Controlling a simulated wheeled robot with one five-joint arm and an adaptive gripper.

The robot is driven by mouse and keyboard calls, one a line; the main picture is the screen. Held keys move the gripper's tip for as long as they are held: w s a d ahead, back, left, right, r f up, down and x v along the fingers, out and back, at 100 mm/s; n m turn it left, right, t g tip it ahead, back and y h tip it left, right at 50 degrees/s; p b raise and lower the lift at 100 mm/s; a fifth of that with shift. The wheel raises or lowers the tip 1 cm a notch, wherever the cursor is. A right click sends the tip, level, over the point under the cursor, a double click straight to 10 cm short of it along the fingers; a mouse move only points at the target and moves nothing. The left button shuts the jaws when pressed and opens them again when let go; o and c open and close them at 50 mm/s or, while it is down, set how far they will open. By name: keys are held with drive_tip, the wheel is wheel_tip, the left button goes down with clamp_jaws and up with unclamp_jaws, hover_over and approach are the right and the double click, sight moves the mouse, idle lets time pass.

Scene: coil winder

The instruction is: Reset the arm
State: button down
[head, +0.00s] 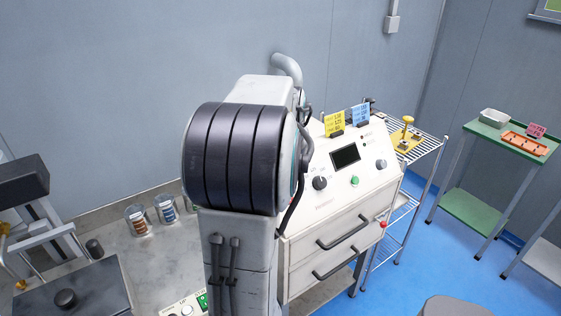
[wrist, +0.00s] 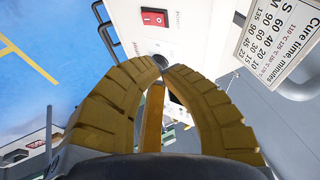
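My gripper (wrist: 161,66) shows in the wrist view as two yellow ribbed fingers that curve in and meet at their tips. It looks shut, with nothing clearly held at the tips. An orange-yellow bar (wrist: 152,115) shows in the gap between the fingers; I cannot tell what it belongs to. A small grey round part shows just past the tips, against a white panel; contact cannot be told. In the head view my arm stands upright in the middle, with a dark ribbed joint on top. My gripper is hidden there.
In the wrist view, a red switch (wrist: 154,17) and a cure-time chart (wrist: 284,40) are close by. In the head view, the white control cabinet (head: 326,218) stands behind my arm, with a wire rack (head: 403,196) and green table (head: 487,134) to the right. Blue floor is open.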

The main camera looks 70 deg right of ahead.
idle(0.5)
drive_tip(key=s+a+f+n+g+y, duration=0.1)
drive_tip(key=a+f+n+y, duration=0.1)
drive_tip(key=a+f+n, duration=0.3)
drive_tip(key=s+a+f+n+y, duration=0.1)
drive_tip(key=a+f+n+y, duration=0.15)
drive_tip(key=a, duration=0.55)
drive_tip(key=w+a+r+n+t, duration=0.1)
drive_tip(key=w+a+n, duration=0.2)
drive_tip(key=a, duration=0.7)
drive_tip(key=w+a+r+n+t, duration=0.2)
drive_tip(key=a+n, duration=0.6)
drive_tip(key=a, duration=0.2)
drive_tip(key=w+a+r+n+t, duration=0.1)
drive_tip(key=a+n, duration=0.4)
drive_tip(key=a, duration=0.5)
drive_tip(key=shift+w+r+y+b, duration=0.45)
drive_tip(key=shift+w+r, duration=0.05)
drive_tip(key=shift+w, duration=0.85)
drive_tip(key=shift+n, duration=0.25)
